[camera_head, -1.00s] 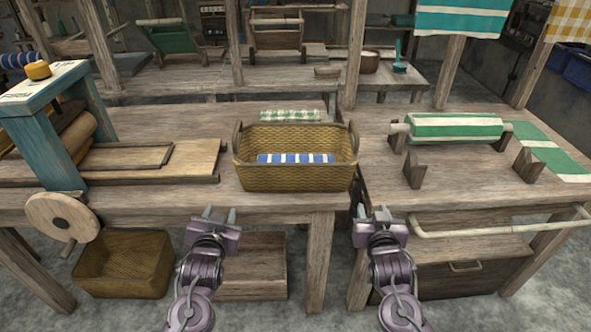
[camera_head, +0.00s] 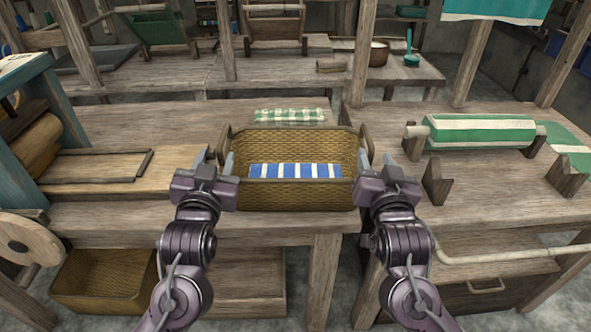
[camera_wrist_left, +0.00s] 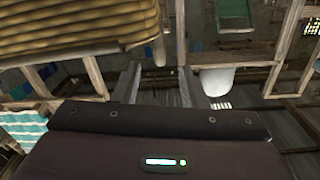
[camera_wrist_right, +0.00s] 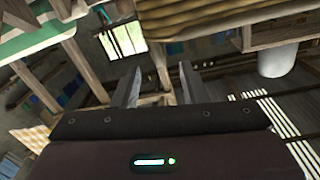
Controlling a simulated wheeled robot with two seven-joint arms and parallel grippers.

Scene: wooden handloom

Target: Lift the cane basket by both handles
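The cane basket (camera_head: 295,197) stands upright on the wooden table, with a blue and white striped cloth (camera_head: 295,171) inside. Its left handle (camera_head: 223,143) and right handle (camera_head: 367,142) rise at its two ends. My left gripper (camera_head: 217,160) is open and empty at the basket's near left corner, just short of the left handle. My right gripper (camera_head: 378,163) is open and empty at the near right corner, close to the right handle. The wrist views show both pairs of fingers apart with nothing between them; I cannot tell whether they touch the basket.
A folded green checked cloth (camera_head: 289,116) lies behind the basket. A green and white roll (camera_head: 480,131) rests on wooden stands to the right. A flat wooden frame (camera_head: 100,166) lies to the left. Another basket (camera_head: 105,280) sits below the table.

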